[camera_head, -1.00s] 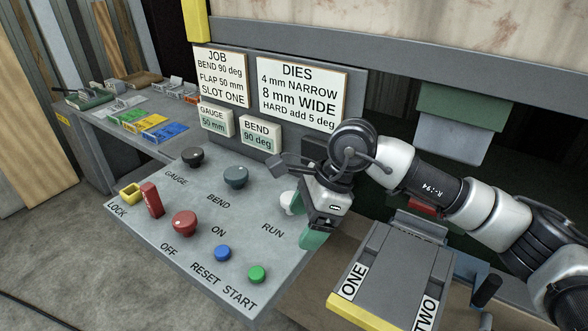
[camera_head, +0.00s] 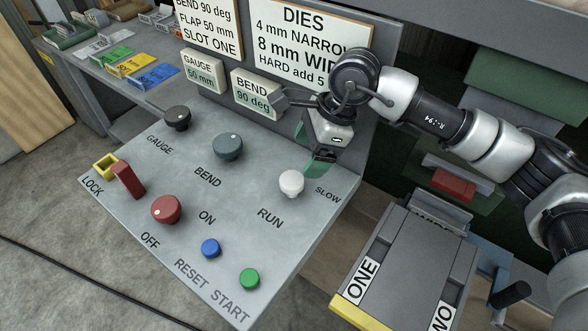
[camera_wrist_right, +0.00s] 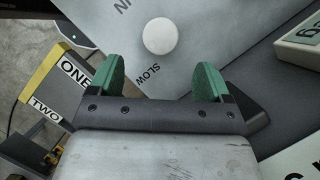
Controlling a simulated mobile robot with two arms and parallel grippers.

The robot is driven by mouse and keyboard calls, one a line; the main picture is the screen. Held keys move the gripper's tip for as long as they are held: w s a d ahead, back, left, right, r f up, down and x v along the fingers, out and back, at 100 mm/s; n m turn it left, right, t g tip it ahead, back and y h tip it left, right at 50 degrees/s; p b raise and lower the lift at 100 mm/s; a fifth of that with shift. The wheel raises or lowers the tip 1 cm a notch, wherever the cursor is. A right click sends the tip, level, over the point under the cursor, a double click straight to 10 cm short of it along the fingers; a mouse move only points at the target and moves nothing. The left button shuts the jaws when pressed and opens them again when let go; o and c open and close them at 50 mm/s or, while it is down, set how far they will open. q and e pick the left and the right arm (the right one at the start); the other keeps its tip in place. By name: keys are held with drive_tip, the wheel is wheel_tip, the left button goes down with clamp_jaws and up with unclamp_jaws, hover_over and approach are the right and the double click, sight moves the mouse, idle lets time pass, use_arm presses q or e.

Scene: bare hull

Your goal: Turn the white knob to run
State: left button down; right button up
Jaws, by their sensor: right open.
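The white knob (camera_head: 291,183) sits on the sloped grey control panel (camera_head: 190,195), between the words RUN and SLOW. In the right wrist view the white knob (camera_wrist_right: 160,36) shows as a plain round disc beyond the fingertips, nearer the SLOW label; which word it points to cannot be told. My right gripper (camera_head: 318,165) hangs behind and to the right of the knob, apart from it. In the right wrist view my right gripper (camera_wrist_right: 157,82) has its green-padded fingers spread wide with nothing between them. My left gripper is not in view.
The panel also carries a black gauge knob (camera_head: 177,117), a grey bend knob (camera_head: 228,146), a red knob (camera_head: 166,209), a blue button (camera_head: 210,248) and a green button (camera_head: 249,278). The gauge and bend displays (camera_head: 256,92) stand behind. A slotted block (camera_head: 405,265) lies right.

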sight(293, 179)
drive_tip(key=p+x, duration=0.2)
drive_tip(key=x, duration=0.5)
drive_tip(key=shift+a, duration=0.1)
drive_tip(key=shift+a+f, duration=0.15)
drive_tip(key=shift+f, duration=0.3)
drive_tip(key=shift+c, duration=0.2)
